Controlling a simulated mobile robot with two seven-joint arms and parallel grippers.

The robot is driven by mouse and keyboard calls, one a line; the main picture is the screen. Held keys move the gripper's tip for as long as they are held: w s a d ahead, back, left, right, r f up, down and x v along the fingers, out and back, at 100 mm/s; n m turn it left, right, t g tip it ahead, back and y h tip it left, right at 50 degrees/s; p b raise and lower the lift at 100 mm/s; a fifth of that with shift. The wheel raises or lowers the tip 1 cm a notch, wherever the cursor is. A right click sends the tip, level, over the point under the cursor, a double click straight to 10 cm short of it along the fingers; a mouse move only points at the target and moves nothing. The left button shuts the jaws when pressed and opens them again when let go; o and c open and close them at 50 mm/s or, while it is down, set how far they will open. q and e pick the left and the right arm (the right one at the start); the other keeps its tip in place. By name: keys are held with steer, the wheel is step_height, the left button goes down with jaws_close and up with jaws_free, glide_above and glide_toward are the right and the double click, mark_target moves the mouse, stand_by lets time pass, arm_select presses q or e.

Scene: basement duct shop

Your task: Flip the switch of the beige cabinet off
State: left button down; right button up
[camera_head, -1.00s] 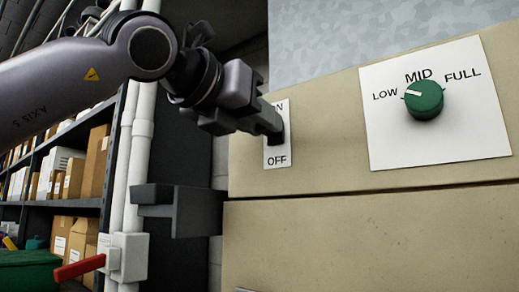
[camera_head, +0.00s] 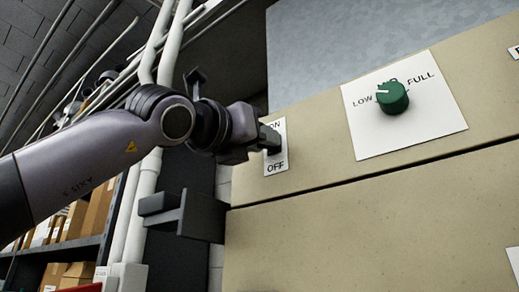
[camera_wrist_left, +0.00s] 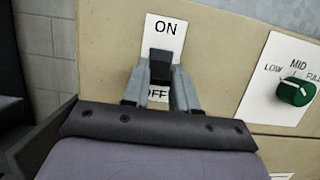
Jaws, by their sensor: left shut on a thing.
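The beige cabinet (camera_head: 320,195) fills the right side of the head view. Its switch has a white plate (camera_head: 283,160) marked ON at the top and OFF at the bottom. My left gripper (camera_head: 270,138) is at this plate, shut on the dark switch lever. In the left wrist view the black lever (camera_wrist_left: 160,68) sits between the two grey fingers of the left gripper (camera_wrist_left: 160,85). ON is clear above the lever and OFF is partly covered below it. The lever's exact tilt is hard to tell. My right gripper is not in view.
A green knob (camera_head: 392,97) on a white LOW-MID-FULL plate (camera_head: 440,125) is right of the switch. A dark bracket (camera_head: 190,215) juts out below my left gripper. White pipes (camera_head: 140,205) and shelves with boxes (camera_head: 95,215) stand at the left.

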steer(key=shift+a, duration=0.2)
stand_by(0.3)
arm_select(q)
steer(key=c, duration=0.9)
jaws_free()
steer(key=b+v, duration=0.3)
steer(key=v, duration=0.4)
steer(key=shift+a+f, duration=0.1)
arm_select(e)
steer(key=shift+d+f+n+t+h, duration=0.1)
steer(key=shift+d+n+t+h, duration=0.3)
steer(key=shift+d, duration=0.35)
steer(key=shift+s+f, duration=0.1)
arm_select(q)
steer(key=shift+s, duration=0.1)
